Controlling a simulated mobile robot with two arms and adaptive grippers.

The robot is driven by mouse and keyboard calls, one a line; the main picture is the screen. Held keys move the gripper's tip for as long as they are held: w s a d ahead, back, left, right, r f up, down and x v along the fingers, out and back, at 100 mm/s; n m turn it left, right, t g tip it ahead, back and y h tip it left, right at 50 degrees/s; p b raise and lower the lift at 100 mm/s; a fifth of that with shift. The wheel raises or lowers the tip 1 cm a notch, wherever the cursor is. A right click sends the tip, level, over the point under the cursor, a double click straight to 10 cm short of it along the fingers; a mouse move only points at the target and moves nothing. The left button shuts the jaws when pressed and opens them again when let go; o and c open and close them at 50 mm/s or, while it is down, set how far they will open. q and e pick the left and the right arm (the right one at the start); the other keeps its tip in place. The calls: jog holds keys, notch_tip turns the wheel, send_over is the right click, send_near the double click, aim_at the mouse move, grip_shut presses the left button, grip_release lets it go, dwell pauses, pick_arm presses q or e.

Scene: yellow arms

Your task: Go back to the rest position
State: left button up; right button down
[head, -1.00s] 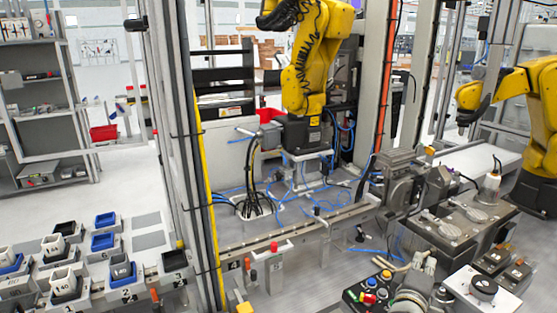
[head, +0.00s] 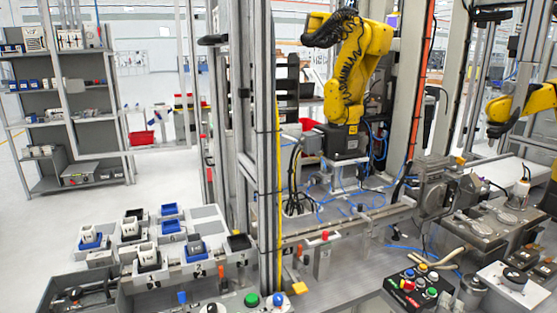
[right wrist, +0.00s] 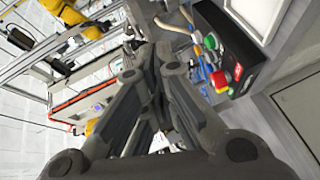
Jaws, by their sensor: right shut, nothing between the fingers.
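My right gripper (right wrist: 140,55) fills the middle of the right wrist view. Its dark grey fingers are shut, with nothing held between them. A black control box with coloured buttons (right wrist: 230,60) lies to the right of the fingers, apart from them as far as I can see. In the head view I cannot clearly separate the right gripper from the grey parts around the control box (head: 416,288). My left gripper does not show in either view.
A yellow industrial arm (head: 355,75) stands inside the framed cell behind the bench. Number-marked trays with small blue and white bins (head: 170,226) are at the lower left. A grey shelf (head: 85,140) stands at the back left. Open floor (head: 50,230) lies between shelf and trays.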

jog(key=s+a+f+m+g+y, duration=0.2)
jog(key=s+a+f+y, duration=0.15)
jog(key=s+f, duration=0.3)
jog(key=s+a+f+m+g+y, duration=0.2)
jog(key=s+a+f, duration=0.25)
jog(key=s, duration=0.25)
jog(key=s+a+f+m+g+y, duration=0.1)
jog(key=s+a+f+g+y, duration=0.15)
jog(key=s+a, duration=0.4)
jog(key=s+a+f+m+g+y, duration=0.1)
jog(key=s+a+f+g+y, duration=0.2)
jog(key=s, duration=0.6)
notch_tip(320, 180, down, 26)
jog(key=s, duration=0.2)
jog(key=s+d+f+g, duration=0.1)
jog(key=s+d+f, duration=0.1)
jog(key=s+f, duration=1.3)
jog(key=shift+s+d+f+n+g+h, duration=0.2)
jog(key=shift+s+f+n+g+h, duration=0.2)
jog(key=shift+s, duration=0.4)
